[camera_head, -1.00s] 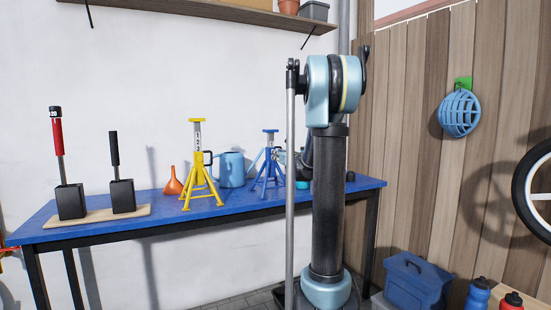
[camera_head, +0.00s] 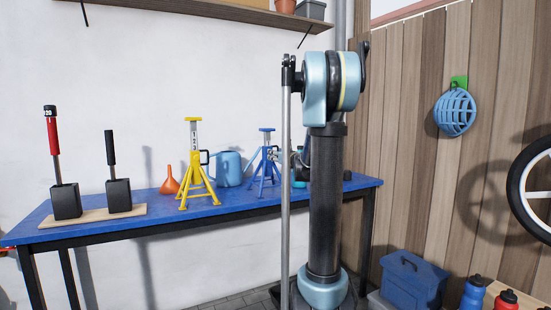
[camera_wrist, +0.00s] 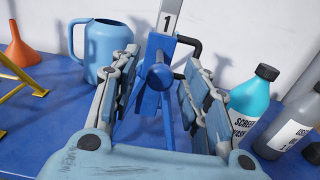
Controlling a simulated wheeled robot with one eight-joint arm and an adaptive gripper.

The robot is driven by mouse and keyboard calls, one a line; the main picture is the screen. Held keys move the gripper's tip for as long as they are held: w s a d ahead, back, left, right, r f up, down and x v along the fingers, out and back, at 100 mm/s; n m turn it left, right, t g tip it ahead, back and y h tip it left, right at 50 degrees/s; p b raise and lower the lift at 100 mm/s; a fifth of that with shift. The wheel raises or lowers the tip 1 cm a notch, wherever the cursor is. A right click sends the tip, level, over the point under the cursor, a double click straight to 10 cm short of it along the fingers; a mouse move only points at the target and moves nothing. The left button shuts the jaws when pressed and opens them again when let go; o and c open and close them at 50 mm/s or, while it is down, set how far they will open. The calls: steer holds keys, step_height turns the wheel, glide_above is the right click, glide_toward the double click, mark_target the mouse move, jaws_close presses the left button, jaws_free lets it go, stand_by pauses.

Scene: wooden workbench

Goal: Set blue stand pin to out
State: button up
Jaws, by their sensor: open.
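A round blue peg (camera_wrist: 160,77), which looks like the pin, points toward the camera. My gripper (camera_wrist: 158,60) is open, with one finger on each side of the peg. I cannot tell whether either finger touches it. In the head view my gripper is mostly hidden by the arm.
A blue watering can (camera_wrist: 100,48) stands left of the stand. A teal bottle (camera_wrist: 250,100) and a grey labelled bottle (camera_wrist: 290,125) stand close on the right. A yellow stand (camera_head: 194,170) and an orange funnel (camera_head: 170,183) are further left on the workbench (camera_head: 200,212).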

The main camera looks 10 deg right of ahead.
steer(key=v, duration=1.1)
steer(key=s+a+f+n+g+y, duration=0.1)
steer(key=s+a+f+n+g, duration=0.3)
steer(key=s+a+f+n, duration=0.4)
steer(key=s+a+f+n+g+y, duration=0.1)
steer(key=s+a+f+n+g, duration=0.35)
steer(key=s+n, duration=0.55)
steer(key=s+d+f+n+g+h, duration=0.3)
steer(key=s+f+n, duration=0.4)
steer(key=s, duration=0.5)
steer(key=s+d+f+n+g+h, duration=0.3)
steer(key=s+f+n, duration=0.4)
steer(key=s+f, duration=0.3)
steer(key=s+d+h, duration=0.1)
steer(key=s, duration=0.1)
steer(key=shift+s+d+f+n+h, duration=0.2)
steer(key=shift+s+d+n+h, duration=0.1)
steer(key=shift+s+d, duration=0.1)
steer(key=shift+w+g, duration=0.1)
steer(key=shift+g, duration=0.15)
